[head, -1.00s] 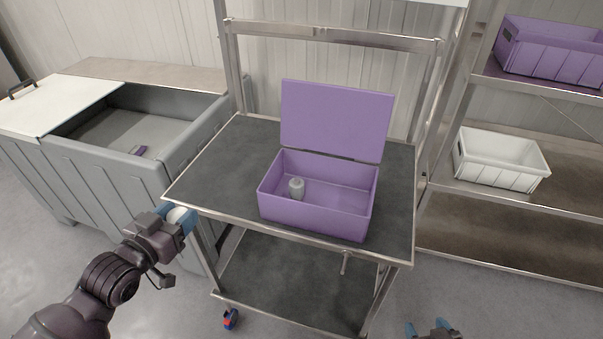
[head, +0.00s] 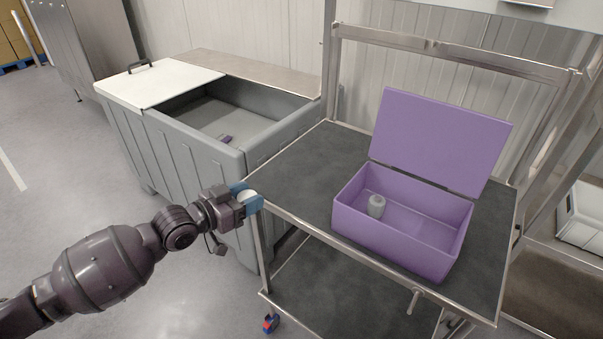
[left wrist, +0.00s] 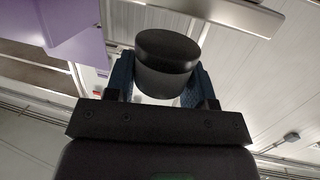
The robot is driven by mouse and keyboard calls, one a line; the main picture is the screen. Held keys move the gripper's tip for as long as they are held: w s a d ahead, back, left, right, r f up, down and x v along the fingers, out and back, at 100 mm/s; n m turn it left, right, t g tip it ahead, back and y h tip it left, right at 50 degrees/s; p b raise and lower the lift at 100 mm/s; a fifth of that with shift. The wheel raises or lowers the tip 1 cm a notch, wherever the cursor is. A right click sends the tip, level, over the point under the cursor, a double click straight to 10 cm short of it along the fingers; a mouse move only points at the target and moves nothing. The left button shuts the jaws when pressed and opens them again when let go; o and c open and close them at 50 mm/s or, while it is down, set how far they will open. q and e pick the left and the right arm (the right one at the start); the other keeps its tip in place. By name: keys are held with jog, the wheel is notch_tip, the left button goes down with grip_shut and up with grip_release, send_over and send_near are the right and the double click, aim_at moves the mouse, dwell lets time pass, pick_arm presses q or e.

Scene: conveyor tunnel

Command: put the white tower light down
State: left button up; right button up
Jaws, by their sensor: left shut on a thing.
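My left gripper (head: 247,198) is shut on the white tower light (head: 246,196), which shows only as a small white patch between the blue fingers. In the left wrist view, the light's dark round end (left wrist: 167,62) sits between the fingertips, with a little white below it. In the head view, the gripper is by the left edge of the trolley's top shelf (head: 300,180); I cannot tell whether the light touches anything. My right gripper is out of view.
An open purple box (head: 385,246) with its lid raised stands on the shelf, with a small grey-white object (head: 376,206) inside. A grey bin (head: 200,165) with a half-open white cover stands at left. The shelf left of the box is bare.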

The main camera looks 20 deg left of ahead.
aim_at(293, 184)
pick_arm(q)
jog(key=x, duration=0.4)
jog(key=r+x, duration=0.1)
jog(key=x, duration=0.3)
jog(key=r+b+x, duration=0.1)
jog(key=x, duration=0.4)
jog(key=shift+w+d, duration=0.15)
jog(key=shift+w+d+f, duration=0.1)
jog(key=shift+w+f, duration=0.05)
jog(key=shift+f, duration=0.2)
jog(key=shift+f, duration=0.1)
jog(key=o, duration=1.3)
jog(key=shift+c, duration=0.2)
